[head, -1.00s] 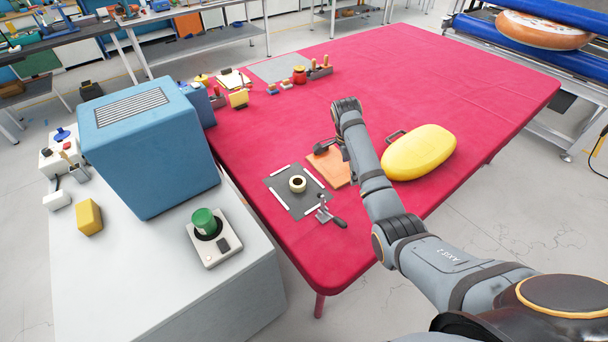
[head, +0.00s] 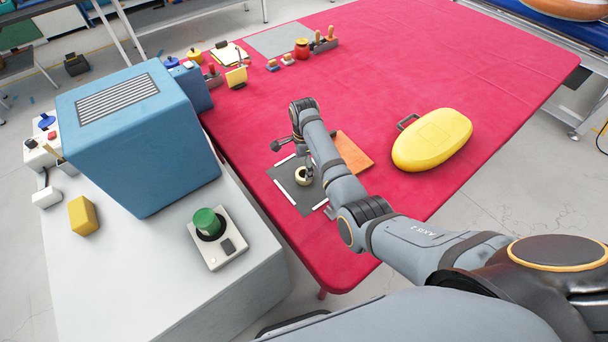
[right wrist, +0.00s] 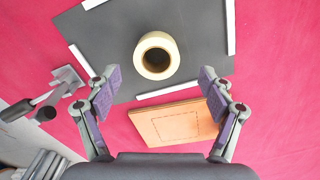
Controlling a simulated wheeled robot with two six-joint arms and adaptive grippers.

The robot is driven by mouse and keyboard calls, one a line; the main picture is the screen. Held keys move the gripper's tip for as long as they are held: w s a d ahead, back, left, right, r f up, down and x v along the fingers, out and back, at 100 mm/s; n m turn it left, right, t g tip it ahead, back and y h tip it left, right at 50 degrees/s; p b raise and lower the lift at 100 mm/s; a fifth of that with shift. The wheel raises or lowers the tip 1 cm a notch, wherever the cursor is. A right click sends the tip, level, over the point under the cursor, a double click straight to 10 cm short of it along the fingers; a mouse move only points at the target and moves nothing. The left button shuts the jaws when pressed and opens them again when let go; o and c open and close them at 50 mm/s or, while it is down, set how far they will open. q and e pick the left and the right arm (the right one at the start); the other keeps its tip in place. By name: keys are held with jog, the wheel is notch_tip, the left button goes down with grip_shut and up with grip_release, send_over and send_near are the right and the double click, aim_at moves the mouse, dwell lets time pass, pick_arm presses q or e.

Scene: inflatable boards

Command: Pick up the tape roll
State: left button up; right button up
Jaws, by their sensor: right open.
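The cream tape roll (head: 303,176) lies on a dark grey mat (head: 288,186) with white edge strips, on the red table. In the right wrist view the tape roll (right wrist: 157,56) lies flat with its hole facing the camera, on the dark mat (right wrist: 100,40). My right gripper (head: 309,172) is above the mat, close to the roll, partly hidden by its own arm. In the right wrist view my right gripper (right wrist: 157,88) is open, with the roll ahead of and between the fingertip lines; nothing is between the pads. My left gripper is not in view.
An orange board (head: 352,152) lies beside the mat, close to the right finger in the wrist view. A yellow case (head: 432,140) stands right; a blue machine (head: 140,140) stands left. The table's far middle is clear.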

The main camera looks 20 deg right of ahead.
aim_at(304, 172)
jog(key=f, duration=0.2)
jog(key=shift+s+f, duration=0.35)
jog(key=shift+w+a+f, duration=0.1)
jog(key=shift+a+f, duration=0.05)
jog(key=shift+f, duration=0.45)
jog(key=c, duration=1)
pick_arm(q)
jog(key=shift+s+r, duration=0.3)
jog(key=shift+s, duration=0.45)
pick_arm(e)
jog(key=shift+c, duration=1.3)
